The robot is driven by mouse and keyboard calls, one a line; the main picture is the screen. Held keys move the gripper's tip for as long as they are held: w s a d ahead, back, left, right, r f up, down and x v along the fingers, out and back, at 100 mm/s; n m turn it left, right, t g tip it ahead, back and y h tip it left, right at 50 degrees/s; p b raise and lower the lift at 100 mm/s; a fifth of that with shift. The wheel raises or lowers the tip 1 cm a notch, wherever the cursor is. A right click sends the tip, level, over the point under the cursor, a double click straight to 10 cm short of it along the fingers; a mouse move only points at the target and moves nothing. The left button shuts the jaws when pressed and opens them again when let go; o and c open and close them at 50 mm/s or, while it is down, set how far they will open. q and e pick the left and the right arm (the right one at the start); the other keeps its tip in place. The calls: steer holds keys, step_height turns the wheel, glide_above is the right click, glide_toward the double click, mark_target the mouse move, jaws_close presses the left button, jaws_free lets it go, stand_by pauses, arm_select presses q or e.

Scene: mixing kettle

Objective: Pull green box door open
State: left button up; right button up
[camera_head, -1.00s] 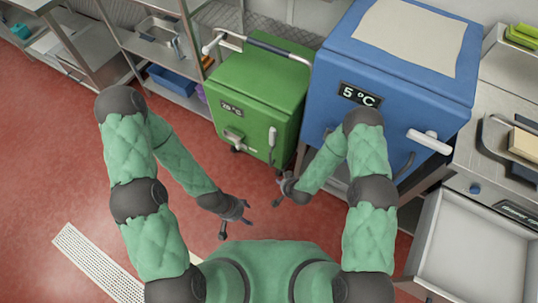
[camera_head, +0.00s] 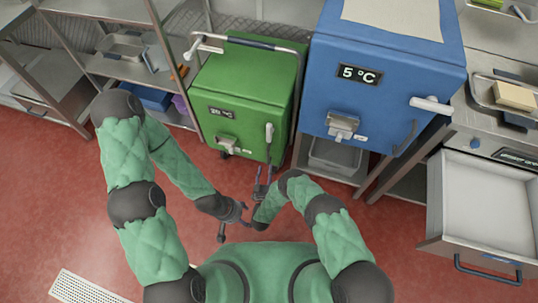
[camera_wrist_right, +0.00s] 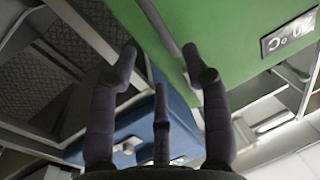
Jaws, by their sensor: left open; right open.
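The green box (camera_head: 250,80) stands against the back wall, with its door (camera_head: 240,125) shut. The door has a temperature display, a latch (camera_head: 228,145) low down, and an upright grey handle (camera_head: 269,142) near its right edge. My right gripper (camera_head: 264,172) is open, just below the handle in the head view. In the right wrist view the green box (camera_wrist_right: 225,40) lies beyond the open fingers (camera_wrist_right: 160,54), and a grey bar runs between the two outer fingertips; I cannot tell whether they touch it. My left gripper (camera_head: 238,218) is open and empty, low in front of the box.
A blue box (camera_head: 385,60) marked 5 °C stands close on the right of the green box. Metal shelving (camera_head: 110,65) stands on the left. An open drawer (camera_head: 485,205) juts out at the right. Red floor (camera_head: 70,200) in front of the green box is clear.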

steer(key=shift+w+d+b, duration=0.2)
steer(key=shift+w+b, duration=0.35)
steer(key=shift+w, duration=1.05)
steer(key=shift+w+d+b, duration=0.2)
steer(key=shift+w+b, duration=0.3)
steer(key=shift+w, duration=1.05)
steer(key=shift+w+d+b, duration=0.2)
steer(key=shift+w+b, duration=0.35)
steer(key=shift+w, duration=1.05)
steer(key=shift+c, duration=0.3)
jaws_close()
